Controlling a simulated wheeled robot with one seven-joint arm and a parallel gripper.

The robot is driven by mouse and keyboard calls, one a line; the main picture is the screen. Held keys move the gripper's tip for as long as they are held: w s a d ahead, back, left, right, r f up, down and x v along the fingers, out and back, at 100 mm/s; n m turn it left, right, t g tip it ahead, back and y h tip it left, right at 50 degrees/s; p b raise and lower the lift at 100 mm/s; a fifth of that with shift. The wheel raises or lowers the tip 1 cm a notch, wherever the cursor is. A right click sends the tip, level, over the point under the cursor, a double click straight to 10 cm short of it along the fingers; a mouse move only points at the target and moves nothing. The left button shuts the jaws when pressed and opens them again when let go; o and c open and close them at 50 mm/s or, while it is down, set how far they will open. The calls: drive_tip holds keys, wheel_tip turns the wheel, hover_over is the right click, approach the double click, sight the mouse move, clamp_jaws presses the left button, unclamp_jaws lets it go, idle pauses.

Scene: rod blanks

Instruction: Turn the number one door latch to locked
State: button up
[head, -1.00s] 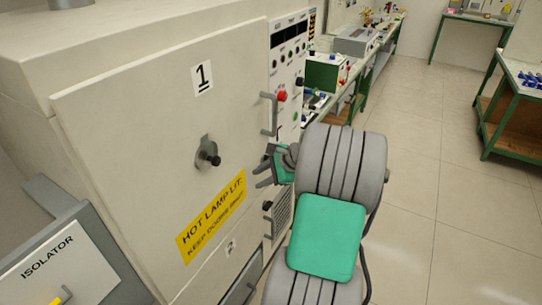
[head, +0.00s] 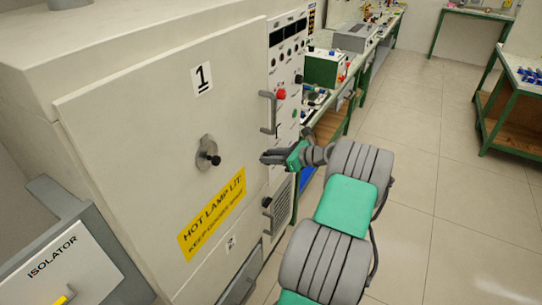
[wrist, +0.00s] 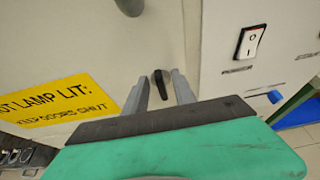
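The number one door (head: 130,130) is a large pale panel under a black "1" label (head: 202,78). Its latch (head: 207,152) is a grey oval plate with a short dark knob to its lower right. My gripper (head: 264,157) is right of the latch near the door's right edge, apart from the latch and holding nothing. In the wrist view my gripper's two grey fingers (wrist: 160,92) stand apart.
A yellow hot lamp sign (head: 212,214) is under the latch. A control panel (head: 286,90) is at the right. An isolator box (head: 70,262) stands lower left.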

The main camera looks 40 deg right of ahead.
drive_tip(key=shift+s, duration=0.1)
clamp_jaws()
idle(0.5)
